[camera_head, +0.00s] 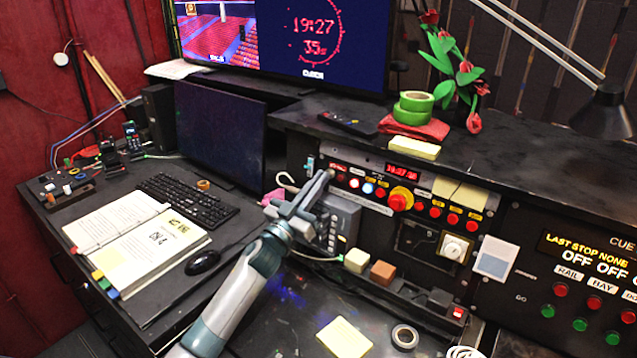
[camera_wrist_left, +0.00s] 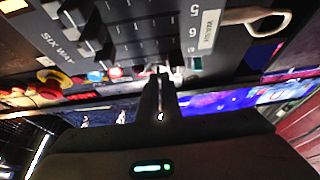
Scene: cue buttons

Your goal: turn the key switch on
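The left gripper (camera_head: 318,187) reaches up from the bottom of the head view to the upper left corner of the control panel (camera_head: 375,228). Its fingers (camera_wrist_left: 158,95) look close together in the left wrist view, with their tips right at the panel face. A small pale metal part (camera_wrist_left: 155,69) shows just beyond the tips; it may be the key switch, but the fingers hide most of it. I cannot tell whether they hold it or which way it is turned. The right gripper is in neither view.
A red mushroom button on yellow (camera_head: 400,198) and several small red buttons lie right of the gripper. A grey keypad box (camera_head: 341,222) sits just below it. A cable loop (camera_head: 287,181) hangs to its left. A monitor (camera_head: 220,132) stands further left.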

